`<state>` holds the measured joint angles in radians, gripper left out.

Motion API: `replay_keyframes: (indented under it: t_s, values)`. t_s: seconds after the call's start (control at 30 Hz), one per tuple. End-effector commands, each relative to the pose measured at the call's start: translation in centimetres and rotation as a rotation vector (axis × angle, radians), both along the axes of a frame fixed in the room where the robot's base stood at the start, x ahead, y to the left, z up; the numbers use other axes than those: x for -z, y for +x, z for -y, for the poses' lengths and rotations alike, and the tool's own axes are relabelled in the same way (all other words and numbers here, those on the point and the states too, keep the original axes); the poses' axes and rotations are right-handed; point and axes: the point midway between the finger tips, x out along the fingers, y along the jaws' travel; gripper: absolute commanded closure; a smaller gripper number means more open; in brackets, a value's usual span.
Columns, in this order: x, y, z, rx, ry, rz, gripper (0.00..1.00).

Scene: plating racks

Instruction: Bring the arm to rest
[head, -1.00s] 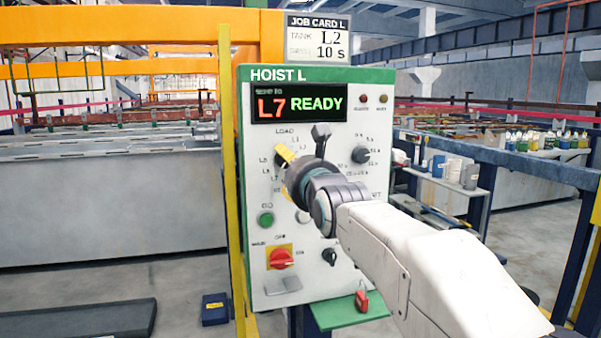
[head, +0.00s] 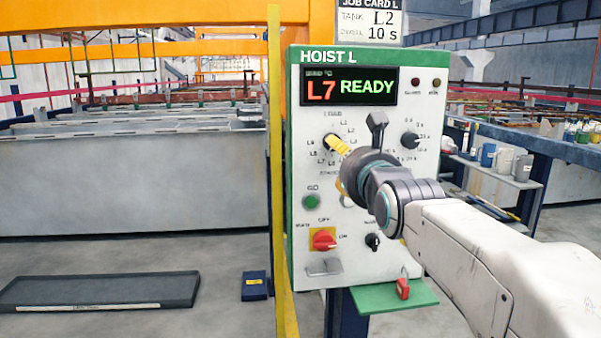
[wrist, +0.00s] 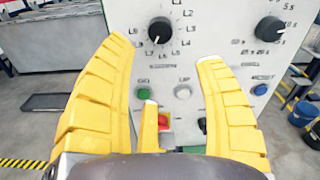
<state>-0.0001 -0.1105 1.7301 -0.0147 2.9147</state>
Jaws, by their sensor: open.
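My gripper (head: 350,160) is in front of the hoist L control panel (head: 300,225), at mid-height in the head view. In the wrist view my gripper (wrist: 165,52) has its yellow fingers spread wide with nothing between them. The black load selector knob (wrist: 160,30) shows beyond the fingertips, apart from them, its white mark pointing down and slightly left. In the head view my gripper and wrist hide part of the panel's middle. The display (head: 349,87) reads L7 READY.
The job card (head: 369,20) above reads tank L2, 10 s. The green GO button (head: 311,201) and red switch (head: 323,240) are lower left on the panel. A yellow post (head: 277,180) stands at its left edge. A dark tray (head: 100,290) lies on the floor at left.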

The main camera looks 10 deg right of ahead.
Motion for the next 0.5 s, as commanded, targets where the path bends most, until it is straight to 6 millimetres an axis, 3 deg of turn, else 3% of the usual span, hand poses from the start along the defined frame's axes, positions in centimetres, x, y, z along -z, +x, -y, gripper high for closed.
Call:
replay_keyframes:
  t_s: [0.17,0.5]
  values:
    - [1.1,-1.8,0.0,-0.025,-0.277,-0.118,0.36]
    - [6.1,-8.2,0.0,-0.264,-1.013,-0.403,0.36]
